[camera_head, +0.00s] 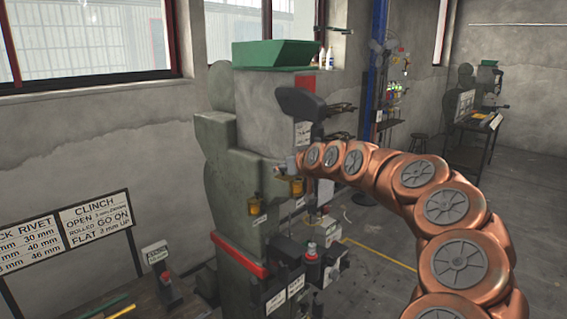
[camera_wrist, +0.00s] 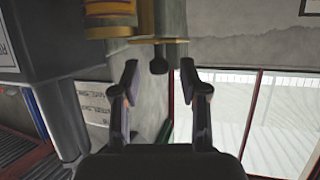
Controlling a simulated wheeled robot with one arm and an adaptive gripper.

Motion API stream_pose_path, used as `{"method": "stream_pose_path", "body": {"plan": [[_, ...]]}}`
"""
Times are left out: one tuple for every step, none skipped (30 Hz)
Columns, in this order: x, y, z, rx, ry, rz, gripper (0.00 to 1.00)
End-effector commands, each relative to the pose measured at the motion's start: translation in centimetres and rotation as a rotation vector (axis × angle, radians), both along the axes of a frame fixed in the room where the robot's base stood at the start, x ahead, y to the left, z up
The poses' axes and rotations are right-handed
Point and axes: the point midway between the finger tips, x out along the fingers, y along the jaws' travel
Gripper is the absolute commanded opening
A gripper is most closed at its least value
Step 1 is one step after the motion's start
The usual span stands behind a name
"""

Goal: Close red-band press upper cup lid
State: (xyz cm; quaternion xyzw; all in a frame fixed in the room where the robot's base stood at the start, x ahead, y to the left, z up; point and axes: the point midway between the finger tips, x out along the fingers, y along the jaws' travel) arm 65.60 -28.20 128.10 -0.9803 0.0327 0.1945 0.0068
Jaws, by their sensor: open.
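The press with the red band (camera_head: 242,259) is a tall grey-green machine in the middle of the head view. Two small yellow cups sit on it: the higher one (camera_head: 296,187) beside my gripper, and a lower one (camera_head: 254,207) to its left. In the wrist view a banded yellow cup (camera_wrist: 110,20) is at the top left. A thin brass lid (camera_wrist: 160,41) shows nearly edge-on beside it, apparently raised, with a dark knob (camera_wrist: 158,65). My gripper (camera_wrist: 158,80) is open and empty, the knob appearing between its fingertips; contact cannot be told.
A green tray (camera_head: 272,54) tops the press, and a dark press head (camera_head: 300,103) juts out above my gripper. A dark block and cylinder (camera_wrist: 55,110) stand left in the wrist view. Sign boards (camera_head: 70,235) stand at left; open floor lies right.

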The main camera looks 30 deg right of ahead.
Motion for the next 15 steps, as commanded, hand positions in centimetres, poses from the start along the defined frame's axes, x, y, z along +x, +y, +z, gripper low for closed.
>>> {"method": "stream_pose_path", "body": {"plan": [[0.40, -0.01, -0.03, 0.001, 0.002, 0.001, 0.44], [0.59, -0.02, -0.15, 0.001, 0.002, 0.001, 0.44], [0.80, -0.03, -0.28, 0.001, 0.002, 0.001, 0.44], [0.95, -0.03, -0.37, 0.001, 0.002, 0.001, 0.44], [1.06, -0.04, -0.45, 0.001, 0.003, 0.001, 0.44], [1.18, -0.05, -0.54, 0.000, 0.003, 0.001, 0.44], [1.25, -0.05, -0.59, -0.001, 0.003, 0.000, 0.44], [1.29, -0.07, -0.62, -0.001, 0.003, 0.000, 0.44], [1.33, -0.08, -0.66, -0.001, 0.002, 0.000, 0.44], [1.35, -0.08, -0.68, -0.001, 0.002, 0.000, 0.44], [1.36, -0.09, -0.68, -0.001, 0.002, 0.000, 0.44], [1.35, -0.09, -0.68, -0.001, 0.002, 0.000, 0.44], [1.35, -0.09, -0.68, -0.001, 0.002, 0.000, 0.44], [1.34, -0.10, -0.67, -0.001, 0.002, 0.000, 0.44], [1.35, -0.09, -0.67, -0.001, 0.002, 0.000, 0.44]]}}
